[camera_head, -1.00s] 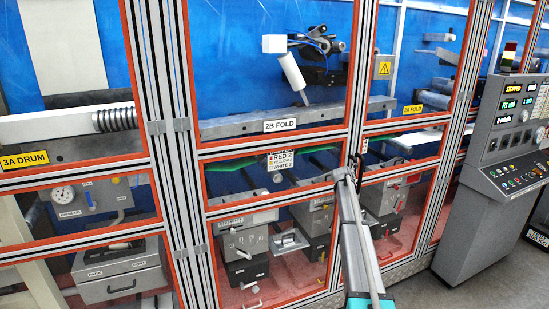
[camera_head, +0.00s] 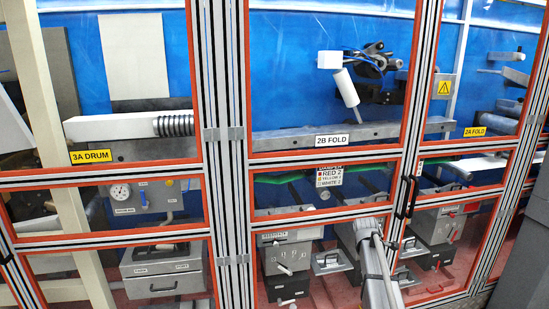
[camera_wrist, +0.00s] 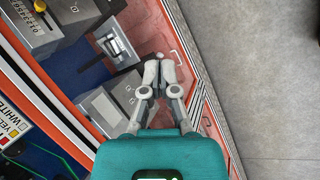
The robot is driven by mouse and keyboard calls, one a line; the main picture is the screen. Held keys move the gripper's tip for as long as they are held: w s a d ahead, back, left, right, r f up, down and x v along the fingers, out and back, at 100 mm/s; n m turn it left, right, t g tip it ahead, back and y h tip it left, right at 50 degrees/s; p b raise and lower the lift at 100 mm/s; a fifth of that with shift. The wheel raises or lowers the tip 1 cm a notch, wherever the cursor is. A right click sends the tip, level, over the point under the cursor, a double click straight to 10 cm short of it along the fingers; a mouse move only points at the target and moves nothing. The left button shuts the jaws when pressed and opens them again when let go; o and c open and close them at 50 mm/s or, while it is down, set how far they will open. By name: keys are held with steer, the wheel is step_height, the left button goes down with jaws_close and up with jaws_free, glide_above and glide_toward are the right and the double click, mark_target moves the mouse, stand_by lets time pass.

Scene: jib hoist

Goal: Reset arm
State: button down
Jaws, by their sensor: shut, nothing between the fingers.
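My gripper (camera_wrist: 159,66) shows in the wrist view, with its two grey fingers beyond the teal body. The fingertips are together and nothing is between them. Behind them in that view are the red floor of the cabinet and grey boxes, seen through the framed panel. I see no contact between the fingers and the cabinet. In the head view, a grey length of my arm (camera_head: 376,266) rises from the bottom edge, right of centre, in front of the lower panels. I cannot make out the fingers clearly there.
A machine cabinet with orange-edged clear panels fills the head view. Labels read 3A DRUM (camera_head: 91,156), 2B FOLD (camera_head: 332,140) and 2A FOLD (camera_head: 474,131). Black door handles (camera_head: 406,196) are close right of my arm. Bare grey floor (camera_wrist: 265,75) is at right in the wrist view.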

steer(key=s+a+f+m+g+y+b, duration=0.1)
steer(key=s+a+m, duration=0.6)
steer(key=s, duration=0.7)
steer(key=s+a+f+m+g+y+b, duration=0.1)
steer(key=s+a+f+m+g+y, duration=0.1)
steer(key=s+a+m, duration=0.5)
steer(key=s+a+f, duration=0.1)
steer(key=s+a, duration=0.3)
steer(key=s, duration=0.4)
steer(key=shift+s+f+g+b, duration=0.25)
steer(key=shift+s+g+b, duration=0.05)
